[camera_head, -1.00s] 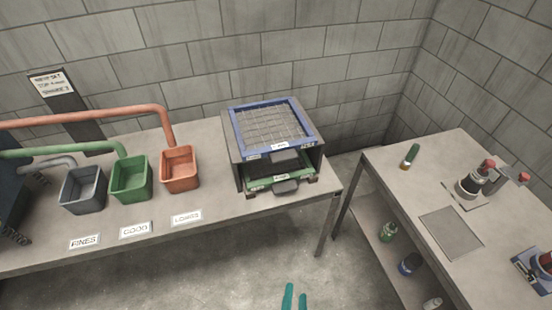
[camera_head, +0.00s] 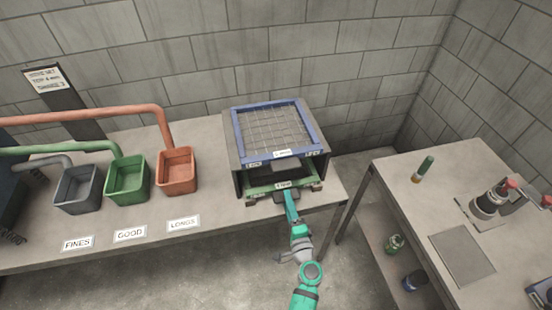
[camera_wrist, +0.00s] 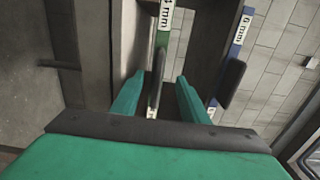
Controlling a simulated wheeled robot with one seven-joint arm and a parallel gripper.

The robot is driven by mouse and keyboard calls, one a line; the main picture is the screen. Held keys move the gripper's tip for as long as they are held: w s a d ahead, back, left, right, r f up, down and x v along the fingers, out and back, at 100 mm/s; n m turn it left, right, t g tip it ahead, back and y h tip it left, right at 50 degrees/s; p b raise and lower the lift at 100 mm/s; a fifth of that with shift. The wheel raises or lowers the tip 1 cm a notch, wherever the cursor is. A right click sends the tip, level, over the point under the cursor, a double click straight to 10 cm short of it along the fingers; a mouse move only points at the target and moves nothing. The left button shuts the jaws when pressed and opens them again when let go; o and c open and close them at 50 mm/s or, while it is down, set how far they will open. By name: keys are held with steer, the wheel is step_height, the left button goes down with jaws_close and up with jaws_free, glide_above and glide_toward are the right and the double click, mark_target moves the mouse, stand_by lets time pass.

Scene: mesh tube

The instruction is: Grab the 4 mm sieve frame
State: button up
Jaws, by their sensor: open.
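The green sieve frame (camera_head: 259,190) sits low in the dark sifter box on the left table. Its white front label ends in "mm"; the digit is not clear. It also shows in the wrist view (camera_wrist: 161,40). A blue sieve frame (camera_head: 239,138) with wire mesh lies on top; its label seems to read "6 mm" in the wrist view. My gripper (camera_wrist: 160,84) is open, its teal fingers on either side of the green frame's dark handle (camera_wrist: 155,92). I cannot tell whether they touch it. In the head view my arm partly covers that handle.
Grey, green and orange bins (camera_head: 177,172) stand left of the box, with labels FINES, GOOD and LONGS in front. A second table (camera_head: 385,170) on the right holds a green-capped tube, a flat plate and a device. A floor gap separates the tables.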

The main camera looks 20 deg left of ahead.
mark_target(281, 191)
steer(key=shift+s+a+f+x, duration=0.1)
steer(key=shift+a+x, duration=0.05)
steer(key=shift+x, duration=1.25)
steer(key=shift+s+a+f+x, duration=0.1)
steer(key=shift+a+x, duration=0.05)
steer(key=shift+x, duration=1.25)
steer(key=shift+s+a+x, duration=0.1)
steer(key=shift+a+x, duration=0.05)
steer(key=shift+x, duration=1.25)
steer(key=shift+c, duration=0.6)
steer(key=shift+d+r, duration=0.1)
jaws_close()
